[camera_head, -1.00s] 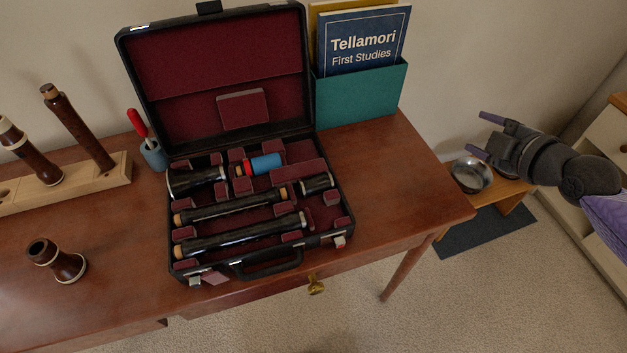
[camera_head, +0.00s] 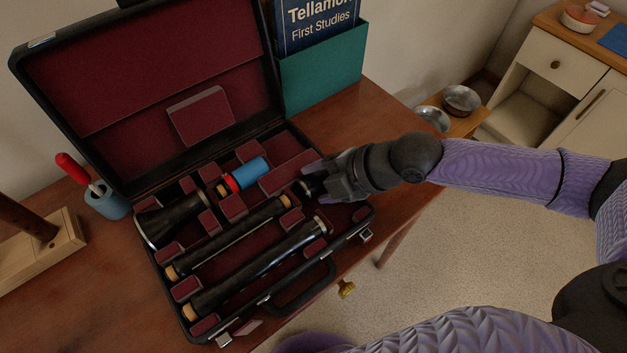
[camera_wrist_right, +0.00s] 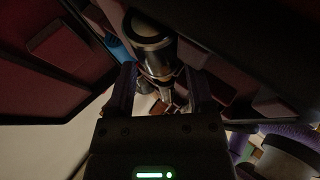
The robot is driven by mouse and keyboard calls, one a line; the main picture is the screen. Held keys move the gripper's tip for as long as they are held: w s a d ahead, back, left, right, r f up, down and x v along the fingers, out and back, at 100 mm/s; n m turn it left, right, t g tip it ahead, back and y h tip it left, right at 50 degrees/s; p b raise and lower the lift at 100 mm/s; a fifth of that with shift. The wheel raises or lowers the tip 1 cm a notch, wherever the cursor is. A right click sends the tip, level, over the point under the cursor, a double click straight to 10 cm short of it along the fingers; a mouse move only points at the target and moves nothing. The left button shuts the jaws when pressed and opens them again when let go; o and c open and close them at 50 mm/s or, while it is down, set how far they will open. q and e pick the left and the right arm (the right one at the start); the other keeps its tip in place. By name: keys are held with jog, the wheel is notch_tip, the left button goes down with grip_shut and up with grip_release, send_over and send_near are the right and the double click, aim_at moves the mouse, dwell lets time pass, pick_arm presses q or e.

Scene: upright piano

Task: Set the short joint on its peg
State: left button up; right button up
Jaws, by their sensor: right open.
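A short black joint (camera_head: 312,187) with a silver ring lies in the right part of the open instrument case (camera_head: 355,226). My right gripper (camera_head: 320,184) is over it, with open fingers on either side of it, and partly hides it. The right wrist view shows the joint's silver-ringed end (camera_wrist_right: 151,42) between the fingers (camera_wrist_right: 160,88); I cannot tell whether they touch it. At the left edge, part of a pale wooden stand (camera_head: 45,258) shows with a brown wooden piece (camera_head: 25,218) upright on it. My left gripper is not in view.
The case also holds a black bell (camera_head: 170,220), two long black joints (camera_head: 225,238) and a blue cylinder (camera_head: 249,173). Its raised lid (camera_head: 150,80) stands behind. A green book holder (camera_head: 325,68) and a blue pot (camera_head: 106,202) with a red-handled tool flank it.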

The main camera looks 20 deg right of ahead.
jog(key=shift+w+a+f, duration=0.15)
jog(key=shift+a+f, duration=0.1)
jog(key=shift+f, duration=0.15)
grip_shut()
